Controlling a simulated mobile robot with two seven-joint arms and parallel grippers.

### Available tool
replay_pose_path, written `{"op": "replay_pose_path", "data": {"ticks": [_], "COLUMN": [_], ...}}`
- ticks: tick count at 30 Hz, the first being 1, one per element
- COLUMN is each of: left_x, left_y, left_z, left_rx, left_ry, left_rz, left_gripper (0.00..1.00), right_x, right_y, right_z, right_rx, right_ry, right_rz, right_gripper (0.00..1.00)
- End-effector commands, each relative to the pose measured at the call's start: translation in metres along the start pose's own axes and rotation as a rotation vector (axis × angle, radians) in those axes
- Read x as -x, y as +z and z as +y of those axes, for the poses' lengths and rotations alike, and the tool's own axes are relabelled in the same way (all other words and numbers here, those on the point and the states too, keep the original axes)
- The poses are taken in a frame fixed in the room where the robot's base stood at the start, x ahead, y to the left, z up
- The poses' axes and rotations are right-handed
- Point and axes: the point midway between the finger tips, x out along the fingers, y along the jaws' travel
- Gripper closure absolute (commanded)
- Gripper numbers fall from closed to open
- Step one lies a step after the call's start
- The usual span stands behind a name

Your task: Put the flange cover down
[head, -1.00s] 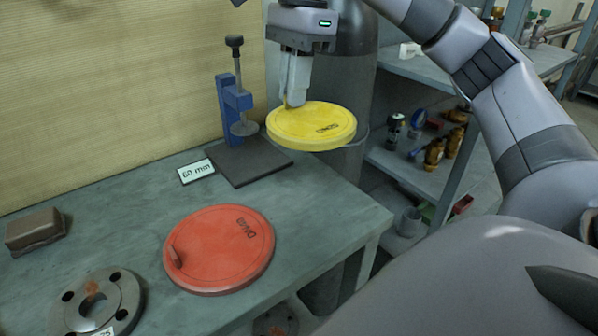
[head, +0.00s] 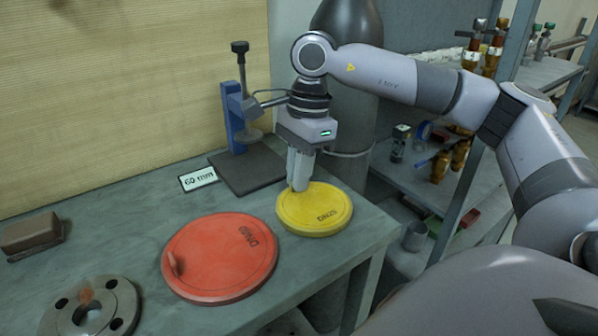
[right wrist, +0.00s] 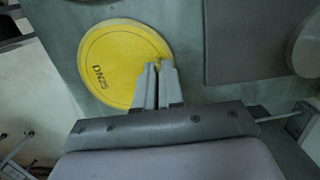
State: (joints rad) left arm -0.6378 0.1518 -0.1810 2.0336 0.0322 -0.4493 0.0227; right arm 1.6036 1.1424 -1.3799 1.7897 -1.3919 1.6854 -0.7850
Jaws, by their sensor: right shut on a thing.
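The yellow flange cover (head: 315,210), a round disc with dark lettering, lies flat at the right end of the workbench, and appears to rest on its top. My right gripper (head: 298,188) points down at its far left edge and is shut on its small grip. In the right wrist view the yellow cover (right wrist: 115,65) fills the upper left, with the gripper fingers (right wrist: 158,68) closed at its edge; the fingers hide most of the grip. My left gripper is not in view.
A red cover (head: 215,262) marked DN lies just left of the yellow one. Behind stand a blue press (head: 236,125) on a dark plate (head: 252,175) and a 60 mm card (head: 198,179). A steel flange (head: 125,300) and a brown block (head: 32,233) lie left. The bench edge is close on the right.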

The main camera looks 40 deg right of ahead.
Motion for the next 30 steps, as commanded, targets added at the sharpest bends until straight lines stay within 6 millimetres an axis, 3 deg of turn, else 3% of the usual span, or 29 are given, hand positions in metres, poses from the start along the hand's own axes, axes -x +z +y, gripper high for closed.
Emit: {"op": "replay_pose_path", "data": {"ticks": [7, 9, 10, 22, 30], "left_x": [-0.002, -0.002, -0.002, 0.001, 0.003], "left_y": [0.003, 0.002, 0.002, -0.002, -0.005], "left_z": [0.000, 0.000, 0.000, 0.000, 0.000], "left_rx": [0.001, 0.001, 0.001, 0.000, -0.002], "left_ry": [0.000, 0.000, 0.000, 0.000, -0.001], "left_rz": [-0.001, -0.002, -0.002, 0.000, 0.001], "left_gripper": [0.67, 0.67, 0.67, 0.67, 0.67], "right_x": [-0.004, -0.003, -0.003, 0.005, 0.058], "right_y": [-0.001, -0.001, -0.001, 0.001, 0.001], "right_z": [0.000, 0.000, 0.000, 0.000, -0.001], "right_rx": [0.000, 0.000, 0.000, 0.000, 0.000], "right_ry": [0.001, 0.001, 0.001, -0.002, -0.004], "right_rz": [0.000, 0.000, 0.000, 0.000, -0.002], "right_gripper": [1.00, 0.73, 0.67, 0.67, 0.67]}}
